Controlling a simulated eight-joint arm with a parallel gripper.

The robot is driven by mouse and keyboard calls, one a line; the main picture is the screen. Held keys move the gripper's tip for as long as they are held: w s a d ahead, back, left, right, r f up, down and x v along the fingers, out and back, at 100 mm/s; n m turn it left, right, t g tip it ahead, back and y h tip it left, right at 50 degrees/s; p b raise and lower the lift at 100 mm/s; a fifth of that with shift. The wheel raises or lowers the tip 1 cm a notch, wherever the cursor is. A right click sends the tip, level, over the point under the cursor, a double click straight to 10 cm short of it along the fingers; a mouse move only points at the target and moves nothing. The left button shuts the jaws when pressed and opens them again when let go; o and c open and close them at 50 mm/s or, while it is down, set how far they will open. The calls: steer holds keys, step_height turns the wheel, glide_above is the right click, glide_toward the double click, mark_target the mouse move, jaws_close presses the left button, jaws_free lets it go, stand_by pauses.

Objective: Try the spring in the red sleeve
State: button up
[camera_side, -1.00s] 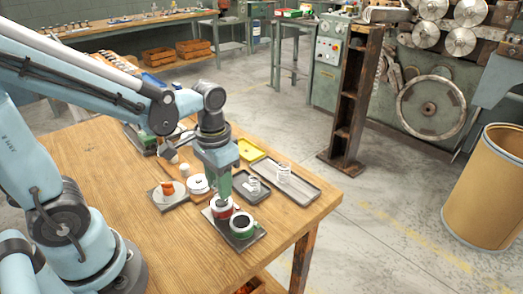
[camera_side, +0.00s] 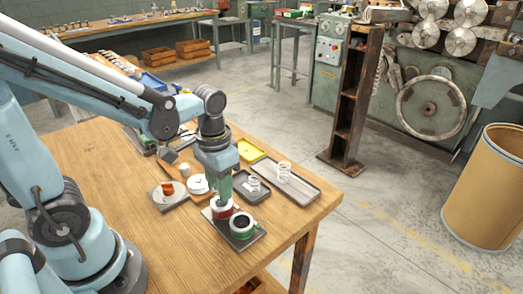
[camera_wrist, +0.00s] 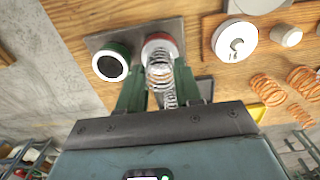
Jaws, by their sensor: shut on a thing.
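My gripper (camera_side: 223,197) points down over the red sleeve (camera_side: 222,211), which stands beside the green sleeve (camera_side: 242,224) on a grey plate (camera_side: 254,240) near the table's front edge. In the wrist view, the green fingers (camera_wrist: 160,95) are shut on a silvery spring (camera_wrist: 162,72). The spring's far end overlaps the mouth of the red sleeve (camera_wrist: 158,42). I cannot tell how deep it sits inside, if at all. The green sleeve (camera_wrist: 111,63) shows a dark, open mouth. In the side view the fingers hide the held spring.
A dark tray (camera_side: 262,195) and a longer grey tray (camera_side: 302,192) each bear a pale spring, to the right. A white round piece (camera_side: 198,184) and a plate with an orange coil (camera_side: 166,189) lie to the left. A yellow tray (camera_side: 251,150) is behind. The front-left wood is clear.

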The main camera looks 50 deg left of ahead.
steer(key=shift+r, duration=0.15)
stand_by(0.5)
steer(key=shift+r, duration=2.4)
steer(key=shift+f, duration=2.1)
steer(key=shift+f, duration=0.4)
steer(key=shift+r, duration=2.5)
steer(key=shift+r, duration=0.1)
